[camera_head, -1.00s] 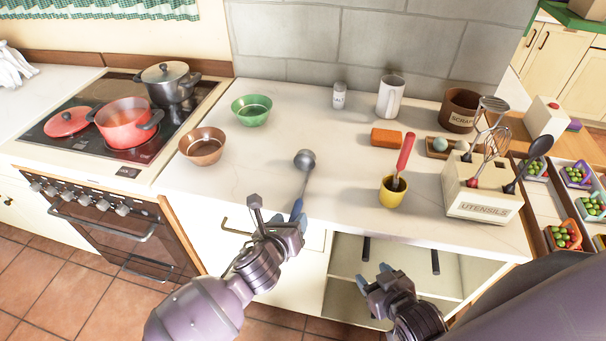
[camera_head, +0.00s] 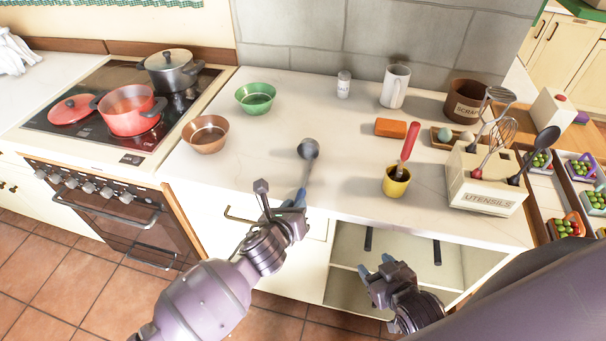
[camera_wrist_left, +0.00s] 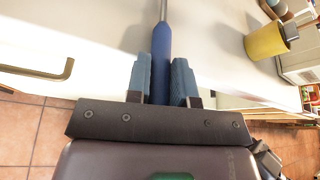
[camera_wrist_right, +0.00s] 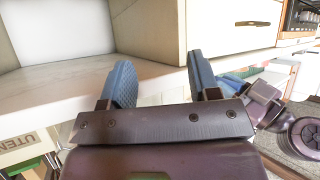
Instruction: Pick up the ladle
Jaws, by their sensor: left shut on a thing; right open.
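The ladle (camera_head: 308,150) has a grey round bowl, a thin shaft and a blue handle. Its bowl is over the middle of the white counter and its handle points to the front edge. My left gripper (camera_head: 288,203) is at the counter's front edge, shut on the blue handle. In the left wrist view the handle (camera_wrist_left: 162,50) runs between the two blue fingers. Whether the bowl touches the counter is hard to tell. My right gripper (camera_head: 376,270) is open and empty, low in front of the open shelf; its spread fingers show in the right wrist view (camera_wrist_right: 160,78).
A yellow cup (camera_head: 396,186) with a red-handled tool stands right of the ladle. The utensils box (camera_head: 484,192) is farther right. A brown bowl (camera_head: 205,136) and a green bowl (camera_head: 256,98) stand to the left. An orange block (camera_head: 390,128) lies behind the cup.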

